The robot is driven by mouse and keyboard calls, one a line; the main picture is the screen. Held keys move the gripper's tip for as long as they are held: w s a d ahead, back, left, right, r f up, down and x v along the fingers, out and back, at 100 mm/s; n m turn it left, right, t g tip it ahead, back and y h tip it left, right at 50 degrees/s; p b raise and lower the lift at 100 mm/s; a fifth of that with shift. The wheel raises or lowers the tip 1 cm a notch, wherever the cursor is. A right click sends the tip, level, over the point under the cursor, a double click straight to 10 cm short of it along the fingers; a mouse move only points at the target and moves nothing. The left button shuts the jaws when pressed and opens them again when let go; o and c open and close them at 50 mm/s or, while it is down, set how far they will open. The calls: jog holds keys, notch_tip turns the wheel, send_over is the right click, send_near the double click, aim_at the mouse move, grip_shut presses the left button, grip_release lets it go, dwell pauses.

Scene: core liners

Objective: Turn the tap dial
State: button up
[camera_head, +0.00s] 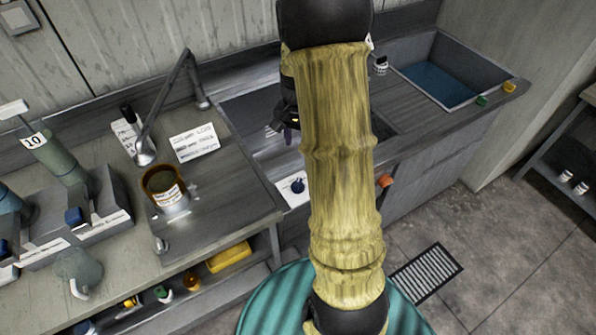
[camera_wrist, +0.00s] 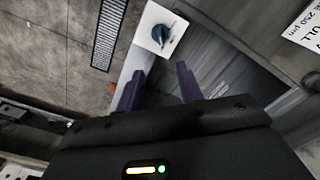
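A dark blue dial (camera_head: 297,186) sits on a white plate (camera_head: 290,198) on the front of the sink bench, just left of my arm. In the wrist view the dial (camera_wrist: 160,34) shows on its white plate (camera_wrist: 149,22), beyond my fingertips. My gripper (camera_wrist: 159,72) has its two purple fingers apart with nothing between them. The dial lies ahead of the gap, apart from both fingers. In the head view my arm hides most of the gripper, and only a bit of a purple finger shows above the dial.
The bench at left bears an amber jar (camera_head: 163,184), a folded lamp arm (camera_head: 165,105), printed cards and grey stands. A blue-bottomed basin (camera_head: 440,82) is at upper right. An orange part (camera_head: 385,180) sits just right of my arm. A floor grate (camera_head: 427,274) lies at lower right.

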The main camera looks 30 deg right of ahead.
aim_at(298, 182)
jog(key=shift+f, duration=0.2)
notch_tip(298, 182, down, 16)
jog(key=p, duration=0.3)
jog(key=shift+r+p, duration=0.1)
jog(key=shift+p, duration=0.2)
jog(key=shift+s+f, duration=0.1)
jog(key=shift+f, duration=0.55)
grip_shut()
